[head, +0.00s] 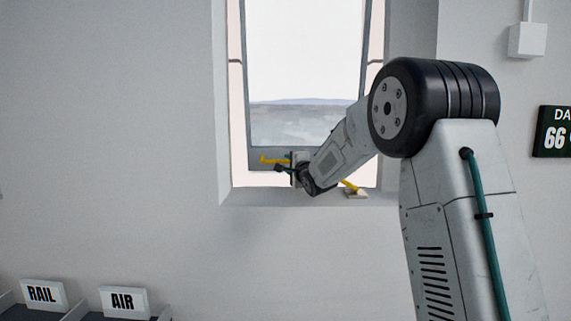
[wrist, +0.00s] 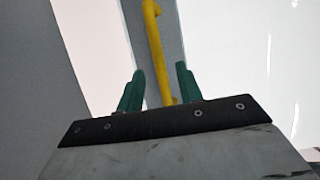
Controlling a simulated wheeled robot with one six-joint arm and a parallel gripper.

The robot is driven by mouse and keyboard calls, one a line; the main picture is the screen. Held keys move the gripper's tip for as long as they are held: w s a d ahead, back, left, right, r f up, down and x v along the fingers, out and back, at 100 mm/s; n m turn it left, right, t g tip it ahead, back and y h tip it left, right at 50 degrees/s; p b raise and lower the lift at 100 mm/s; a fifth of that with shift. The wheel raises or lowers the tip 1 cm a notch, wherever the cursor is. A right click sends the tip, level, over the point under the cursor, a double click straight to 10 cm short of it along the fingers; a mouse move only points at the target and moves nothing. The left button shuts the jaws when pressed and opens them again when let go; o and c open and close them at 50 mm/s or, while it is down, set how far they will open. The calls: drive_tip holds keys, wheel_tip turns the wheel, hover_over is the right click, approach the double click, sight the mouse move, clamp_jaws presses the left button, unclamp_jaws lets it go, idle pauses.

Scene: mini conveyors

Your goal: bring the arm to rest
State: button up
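My arm reaches from the right of the head view toward the window. My gripper (head: 284,168) is at the lower edge of the window sash (head: 258,158), close to a yellow handle (head: 268,160). In the wrist view my gripper's two green fingers (wrist: 158,72) stand apart. The yellow handle (wrist: 157,45) runs up between and beyond them. The fingers look open; whether one touches the handle I cannot tell. The sash appears tilted, with a bright gap below it.
A yellow stay on a pale base (head: 356,194) sits on the window sill at right. Bins labelled RAIL (head: 42,294) and AIR (head: 124,301) are at lower left. A white wall box (head: 527,40) and dark display (head: 553,131) are at right. The wall left of the window is bare.

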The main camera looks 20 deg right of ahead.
drive_tip(key=shift+s, duration=1.3)
drive_tip(key=shift+a, duration=0.1)
drive_tip(key=s+a+n+g, duration=0.1)
drive_tip(key=s, duration=0.2)
drive_tip(key=s+a+r+n+g, duration=0.1)
drive_tip(key=s, duration=0.2)
drive_tip(key=s+a+r+n+g, duration=0.1)
drive_tip(key=s, duration=0.2)
drive_tip(key=shift+s+a+r+n+h, duration=0.1)
drive_tip(key=shift+s+a+n+h, duration=0.2)
drive_tip(key=shift+a+n+h, duration=0.1)
drive_tip(key=s+a+f+n+g, duration=0.3)
drive_tip(key=s+f+n+g, duration=0.1)
drive_tip(key=s, duration=1.1)
drive_tip(key=s+a+f+n+g+y, duration=0.1)
drive_tip(key=s+a+f+n+g, duration=0.2)
drive_tip(key=s, duration=1.2)
drive_tip(key=s+a+f+n+g, duration=0.4)
drive_tip(key=s+f+n+g, duration=0.2)
drive_tip(key=s, duration=1)
drive_tip(key=shift+f+n+g+y, duration=0.4)
drive_tip(key=shift+f+n, duration=0.4)
drive_tip(key=shift+a, duration=0.1)
